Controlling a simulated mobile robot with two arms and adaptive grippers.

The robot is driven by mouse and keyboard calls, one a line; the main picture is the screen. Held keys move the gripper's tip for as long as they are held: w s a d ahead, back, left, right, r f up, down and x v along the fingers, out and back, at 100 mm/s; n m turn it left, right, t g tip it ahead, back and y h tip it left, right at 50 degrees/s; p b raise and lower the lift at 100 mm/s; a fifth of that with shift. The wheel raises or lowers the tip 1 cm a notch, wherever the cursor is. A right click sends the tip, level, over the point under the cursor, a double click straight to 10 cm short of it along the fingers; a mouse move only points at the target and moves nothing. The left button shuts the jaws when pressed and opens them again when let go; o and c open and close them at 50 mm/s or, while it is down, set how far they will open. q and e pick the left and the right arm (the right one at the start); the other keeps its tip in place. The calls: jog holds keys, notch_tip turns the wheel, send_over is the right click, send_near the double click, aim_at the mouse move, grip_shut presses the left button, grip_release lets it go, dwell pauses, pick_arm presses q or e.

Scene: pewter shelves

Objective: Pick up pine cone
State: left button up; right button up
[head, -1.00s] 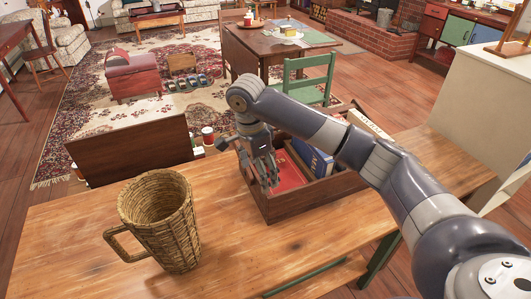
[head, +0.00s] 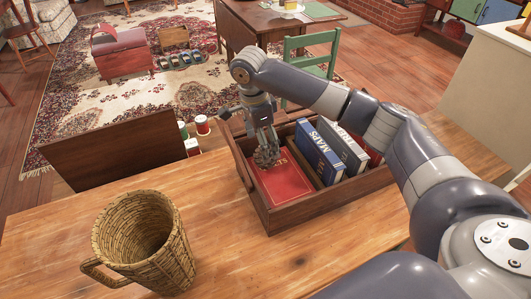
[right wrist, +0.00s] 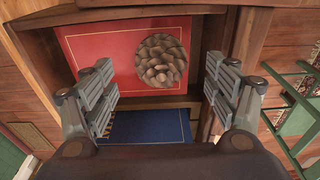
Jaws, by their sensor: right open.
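The brown pine cone (right wrist: 161,61) lies on a red book (right wrist: 100,50) inside a wooden crate. In the head view the pine cone (head: 266,158) shows just below my right gripper (head: 264,145), partly covered by its fingers. In the right wrist view my right gripper (right wrist: 160,90) is open, with its fingers spread to either side and the pine cone between and beyond them. Nothing is held. My left gripper is not in either view.
The wooden crate (head: 326,200) stands on a wooden table (head: 60,240). Upright books, including a blue one marked MAPS (head: 317,152), fill its right part. A woven jug (head: 150,245) stands at the front left. The tabletop between jug and crate is clear.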

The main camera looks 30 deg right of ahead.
jog(key=shift+d+f, duration=0.15)
jog(key=shift+f, duration=0.65)
jog(key=f, duration=0.4)
jog(key=shift+d+f, duration=0.2)
jog(key=shift+d, duration=0.15)
jog(key=shift+f, duration=0.4)
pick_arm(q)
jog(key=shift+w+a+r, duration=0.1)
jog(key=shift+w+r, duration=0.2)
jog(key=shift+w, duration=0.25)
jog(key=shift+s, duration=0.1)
pick_arm(e)
jog(key=shift+c, duration=0.4)
jog(key=c, duration=0.9)
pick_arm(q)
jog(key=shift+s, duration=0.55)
